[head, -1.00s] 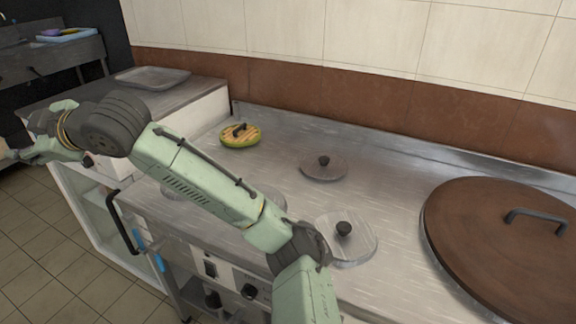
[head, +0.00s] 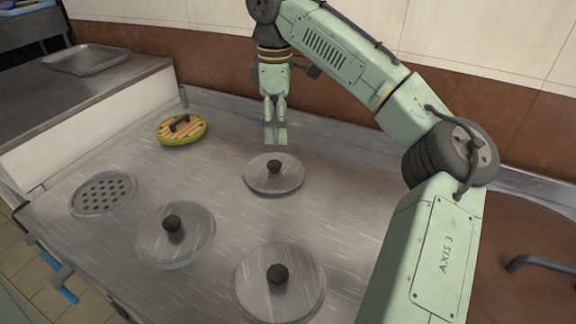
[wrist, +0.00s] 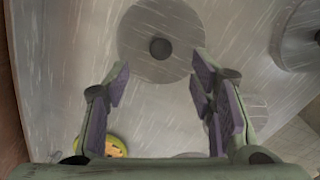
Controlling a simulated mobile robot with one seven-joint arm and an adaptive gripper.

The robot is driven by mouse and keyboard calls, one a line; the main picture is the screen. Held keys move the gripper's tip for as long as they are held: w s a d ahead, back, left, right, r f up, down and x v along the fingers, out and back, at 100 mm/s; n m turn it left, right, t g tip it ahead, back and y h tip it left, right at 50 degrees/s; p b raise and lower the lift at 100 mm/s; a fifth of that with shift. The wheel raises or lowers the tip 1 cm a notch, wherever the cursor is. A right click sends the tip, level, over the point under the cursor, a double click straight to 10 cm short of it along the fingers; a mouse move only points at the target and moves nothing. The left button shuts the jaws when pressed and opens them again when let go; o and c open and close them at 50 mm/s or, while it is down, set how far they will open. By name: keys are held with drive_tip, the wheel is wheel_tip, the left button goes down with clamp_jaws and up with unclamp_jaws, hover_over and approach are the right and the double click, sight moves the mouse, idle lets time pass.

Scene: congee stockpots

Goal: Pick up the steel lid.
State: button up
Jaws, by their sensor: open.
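Several round lids lie on the steel counter; three are plain grey steel with black knobs and look alike. The nearest to my gripper is the back steel lid (head: 290,181), which also shows in the wrist view (wrist: 137,33). The second steel lid (head: 193,247) lies front left and the third (head: 252,290) at the front. My gripper (head: 275,136) points down, open and empty, just behind and above the back lid. In the wrist view my gripper (wrist: 160,85) has its fingers apart, with that lid's knob beyond the fingertips.
A perforated grey lid (head: 103,193) lies at left, and a green-rimmed wooden-slatted lid (head: 181,129) at back left. A tray (head: 88,60) sits on the side counter.

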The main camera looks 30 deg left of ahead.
hover_over(274, 163)
drive_tip(key=f, duration=0.4)
drive_tip(key=shift+d+f, duration=0.25)
drive_tip(key=shift+d, duration=0.1)
drive_tip(key=shift+a+f, duration=0.15)
drive_tip(key=shift+f, duration=1.2)
drive_tip(key=shift+a+f, duration=0.1)
drive_tip(key=shift+f, duration=1.2)
drive_tip(key=shift+c, duration=0.5)
clamp_jaws()
